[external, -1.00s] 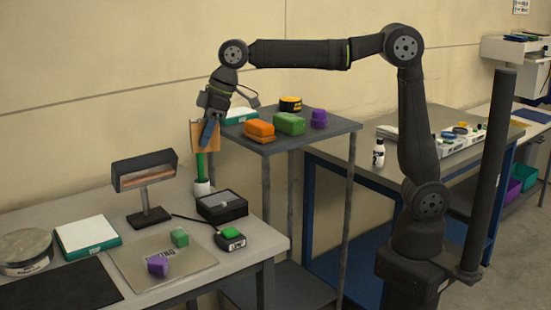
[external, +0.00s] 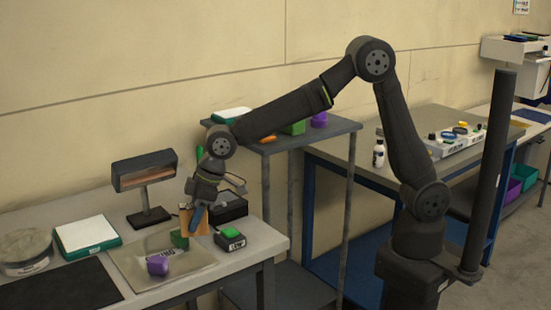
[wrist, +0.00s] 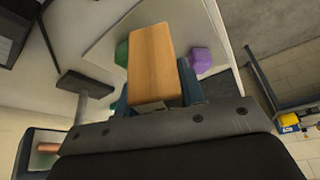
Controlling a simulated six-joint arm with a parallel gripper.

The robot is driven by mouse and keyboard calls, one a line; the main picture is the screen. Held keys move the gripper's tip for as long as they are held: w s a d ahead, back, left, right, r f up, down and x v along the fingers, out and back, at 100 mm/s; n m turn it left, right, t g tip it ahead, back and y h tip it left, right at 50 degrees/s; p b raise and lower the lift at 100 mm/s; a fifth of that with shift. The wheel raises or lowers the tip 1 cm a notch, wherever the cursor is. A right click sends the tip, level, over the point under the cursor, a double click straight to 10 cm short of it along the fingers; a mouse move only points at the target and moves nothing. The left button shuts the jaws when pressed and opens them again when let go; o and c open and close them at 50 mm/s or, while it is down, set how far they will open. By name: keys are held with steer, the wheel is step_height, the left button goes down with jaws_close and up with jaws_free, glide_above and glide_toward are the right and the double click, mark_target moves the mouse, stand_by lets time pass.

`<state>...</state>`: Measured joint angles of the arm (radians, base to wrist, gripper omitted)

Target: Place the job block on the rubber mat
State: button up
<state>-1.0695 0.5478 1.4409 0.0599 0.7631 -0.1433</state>
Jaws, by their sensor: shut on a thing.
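My gripper (external: 197,214) is shut on a tan, wood-coloured block (external: 187,217), likely the job block. It holds the block low over the back right of the metal plate, close to a green block. In the wrist view the tan block (wrist: 151,58) sticks out from between my fingers (wrist: 155,97). A black flat mat (external: 65,290), which looks like the rubber mat, lies at the front left of the bench with nothing on its visible part. I cannot tell whether the tan block touches anything below.
A metal plate (external: 135,272) holds a green block (external: 179,240) and a purple block (external: 157,265). Around it are a lamp (external: 145,172), a green-and-white scale (external: 87,235), a round tub (external: 25,250), a black box (external: 228,207) and a device (external: 231,238).

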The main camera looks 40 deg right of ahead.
steer(key=s+a+f, duration=0.1)
steer(key=a+f, duration=0.1)
steer(key=shift+s+a, duration=0.35)
steer(key=shift+s, duration=0.05)
steer(key=shift+f, duration=2)
steer(key=o, duration=1)
steer(key=shift+f, duration=0.1)
steer(key=shift+o, duration=0.2)
steer(key=shift+o, duration=0.4)
steer(key=v, duration=1.2)
